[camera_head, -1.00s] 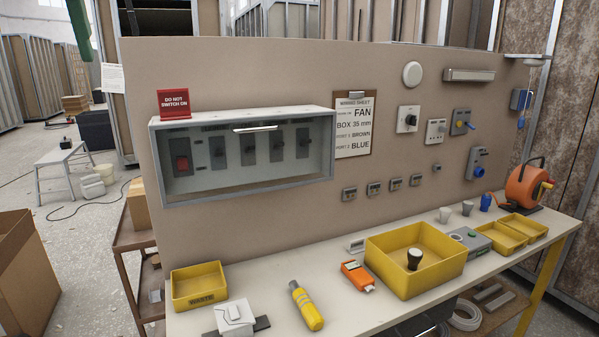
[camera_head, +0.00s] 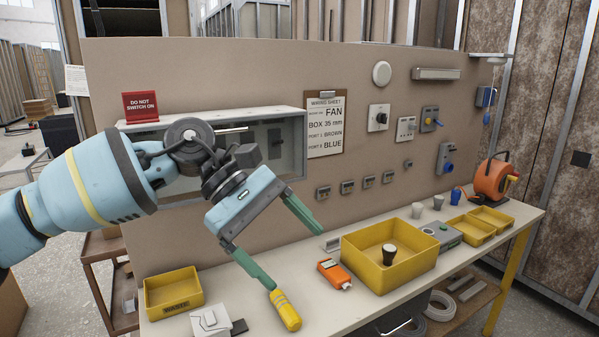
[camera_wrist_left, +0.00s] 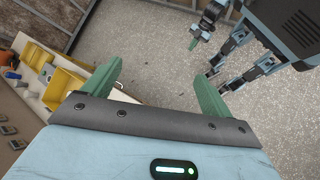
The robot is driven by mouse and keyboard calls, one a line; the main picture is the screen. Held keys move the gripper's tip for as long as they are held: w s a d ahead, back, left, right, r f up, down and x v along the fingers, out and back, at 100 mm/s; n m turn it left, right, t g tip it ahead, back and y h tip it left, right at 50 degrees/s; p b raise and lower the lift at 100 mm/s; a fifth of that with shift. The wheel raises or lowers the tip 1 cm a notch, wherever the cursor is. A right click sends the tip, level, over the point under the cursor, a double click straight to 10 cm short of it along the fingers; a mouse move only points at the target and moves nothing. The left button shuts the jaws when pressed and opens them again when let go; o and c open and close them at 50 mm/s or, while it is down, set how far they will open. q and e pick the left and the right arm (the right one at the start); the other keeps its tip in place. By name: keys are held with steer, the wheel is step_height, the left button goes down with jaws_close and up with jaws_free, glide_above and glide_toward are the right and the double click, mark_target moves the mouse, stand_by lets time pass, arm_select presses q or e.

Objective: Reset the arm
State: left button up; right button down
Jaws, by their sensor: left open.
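My left arm comes in from the left in the head view. My left gripper (camera_head: 292,252) is open and empty, with its two green fingers spread wide over the bench. One fingertip overlaps the tip of the yellow screwdriver-like tool (camera_head: 286,312) in the picture; I cannot tell whether they touch. In the left wrist view the green fingers (camera_wrist_left: 158,85) are apart with nothing between them, and the floor and parts of my own body show beyond. My right gripper is not in the head view.
The bench (camera_head: 240,290) holds a yellow waste bin (camera_head: 173,300), a larger yellow tray (camera_head: 350,262), an orange meter (camera_head: 334,274) and an orange reel (camera_head: 490,182). Behind my arm are the breaker box (camera_head: 293,160) and wall panel. A wiring sheet (camera_head: 326,125) hangs beside the box.

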arm_select(q)
steer(key=s+d+f+n+h, duration=0.3)
steer(key=d+f+n+h, duration=0.4)
steer(key=n+h, duration=0.45)
steer(key=w+a+f+m+t+y, duration=0.1)
steer(key=a+f+m+t+y, duration=0.25)
steer(key=f+m+t, duration=0.6)
steer(key=w+a+f+m+t+y, duration=0.1)
steer(key=a+f+m+t+y, duration=0.25)
steer(key=m, duration=1.05)
steer(key=w+a+f+m+t+y, duration=0.15)
steer(key=a+f+m+t, duration=0.25)
steer(key=f+m+t, duration=0.6)
steer(key=s+a+f+n+g+y, duration=0.5)
steer(key=s+a+f+n, duration=0.1)
steer(key=s+f, duration=0.4)
steer(key=s+a+f+n+g+y, duration=0.5)
steer(key=s+a+f, duration=0.3)
steer(key=s+f, duration=0.3)
steer(key=shift+s+a+f+n, duration=0.3)
steer(key=shift+s+n, duration=0.3)
steer(key=shift+s, duration=0.4)
